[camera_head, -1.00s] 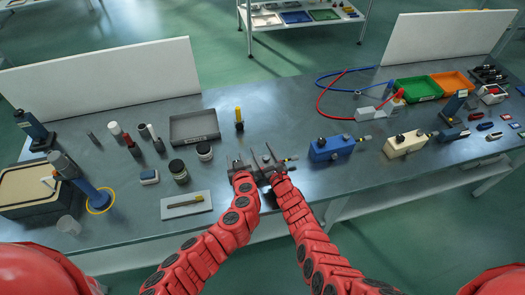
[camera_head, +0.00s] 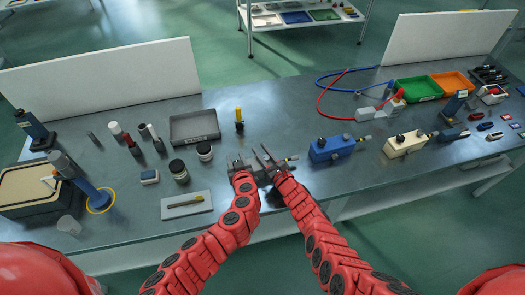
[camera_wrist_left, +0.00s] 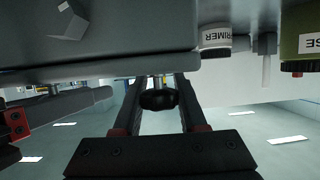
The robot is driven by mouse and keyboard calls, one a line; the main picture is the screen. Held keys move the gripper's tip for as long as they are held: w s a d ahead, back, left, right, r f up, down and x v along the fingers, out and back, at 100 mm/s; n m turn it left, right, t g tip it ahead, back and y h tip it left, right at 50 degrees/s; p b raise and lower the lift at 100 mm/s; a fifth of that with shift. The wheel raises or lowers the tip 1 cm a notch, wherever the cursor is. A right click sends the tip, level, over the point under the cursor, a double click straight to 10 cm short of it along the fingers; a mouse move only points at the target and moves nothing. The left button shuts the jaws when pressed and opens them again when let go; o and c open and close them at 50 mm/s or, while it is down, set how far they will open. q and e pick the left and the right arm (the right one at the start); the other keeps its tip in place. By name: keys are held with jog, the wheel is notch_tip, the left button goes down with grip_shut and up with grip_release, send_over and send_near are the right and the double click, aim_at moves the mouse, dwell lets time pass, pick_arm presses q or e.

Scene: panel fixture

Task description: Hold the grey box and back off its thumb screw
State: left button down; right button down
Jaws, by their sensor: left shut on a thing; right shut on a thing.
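The grey box (camera_wrist_left: 130,40) fills the upper left of the left wrist view, which looks inverted. Its thumb screw (camera_wrist_left: 158,101), a round black knob on a short metal stem, stands out from the box. My left gripper (camera_head: 238,162) has its two fingers on either side of the knob and is shut on it. My right gripper (camera_head: 262,153) is close beside it, shut on the box; its contact is largely hidden. In the head view the grippers cover most of the box and its screw.
A blue box (camera_head: 331,148) and a cream box (camera_head: 404,144) stand to the right. A grey tray (camera_head: 194,127), jars (camera_head: 204,151) and a yellow-topped tool (camera_head: 239,117) stand behind and left.

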jog(key=shift+n+g+y, duration=0.4)
jog(key=shift+y, duration=0.1)
pick_arm(q)
jog(key=shift+r, duration=0.1)
pick_arm(e)
jog(key=shift+s+a+f+n+g+y, duration=0.4)
jog(key=shift+s+f+n+g+y, duration=0.1)
jog(key=shift+n+g+y, duration=0.15)
jog(key=shift+r+g+y, duration=0.15)
jog(key=shift+g+y, duration=0.1)
jog(key=shift+g, duration=0.1)
pick_arm(q)
jog(key=shift+w+d, duration=0.1)
pick_arm(e)
jog(key=shift+w+d+r+n, duration=0.15)
jog(key=shift+w+r+n, duration=0.1)
jog(key=shift+w+r, duration=0.05)
jog(key=shift+r, duration=0.1)
jog(key=c, duration=0.6)
grip_release()
jog(key=shift+s+d, duration=0.1)
